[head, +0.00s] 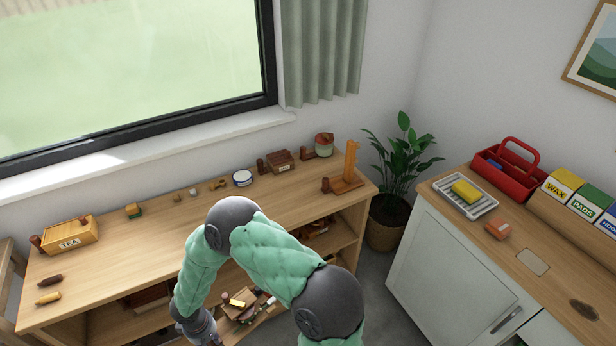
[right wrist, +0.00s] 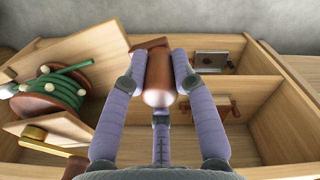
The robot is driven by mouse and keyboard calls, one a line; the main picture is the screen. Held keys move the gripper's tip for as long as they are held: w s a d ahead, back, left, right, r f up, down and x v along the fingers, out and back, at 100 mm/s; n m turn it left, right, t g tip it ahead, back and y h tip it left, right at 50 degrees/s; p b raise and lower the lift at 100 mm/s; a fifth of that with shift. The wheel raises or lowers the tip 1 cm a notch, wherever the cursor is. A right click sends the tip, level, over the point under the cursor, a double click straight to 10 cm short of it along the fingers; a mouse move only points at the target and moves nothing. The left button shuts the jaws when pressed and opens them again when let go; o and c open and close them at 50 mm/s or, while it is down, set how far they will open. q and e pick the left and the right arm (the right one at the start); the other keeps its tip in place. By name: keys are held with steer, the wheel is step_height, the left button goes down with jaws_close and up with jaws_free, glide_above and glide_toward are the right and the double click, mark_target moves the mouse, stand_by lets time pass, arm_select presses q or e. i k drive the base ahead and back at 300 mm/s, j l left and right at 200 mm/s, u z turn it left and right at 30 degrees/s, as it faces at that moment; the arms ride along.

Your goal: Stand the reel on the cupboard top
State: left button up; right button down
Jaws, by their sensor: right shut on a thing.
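In the right wrist view, a red-brown reel (right wrist: 47,108) wound with green cord (right wrist: 66,84) sits at the left between pale wooden boards. My right gripper (right wrist: 158,68) is shut on a brown rounded handle (right wrist: 158,97) to the right of the reel. The fingers hide how the handle joins the wooden piece behind it. In the head view my right arm reaches down in front of the shelf unit, and its gripper (head: 203,333) is mostly cut off by the lower edge. The cupboard top (head: 482,237) is at the right. My left gripper is not in view.
The shelf unit's top (head: 150,252) holds a tea box (head: 72,234), a white tin (head: 242,178) and several wooden items. A plant (head: 400,150) stands between.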

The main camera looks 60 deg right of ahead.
mark_target(574, 282)
steer(key=k+z, duration=0.45)
steer(key=k, duration=0.65)
steer(key=l, duration=0.1)
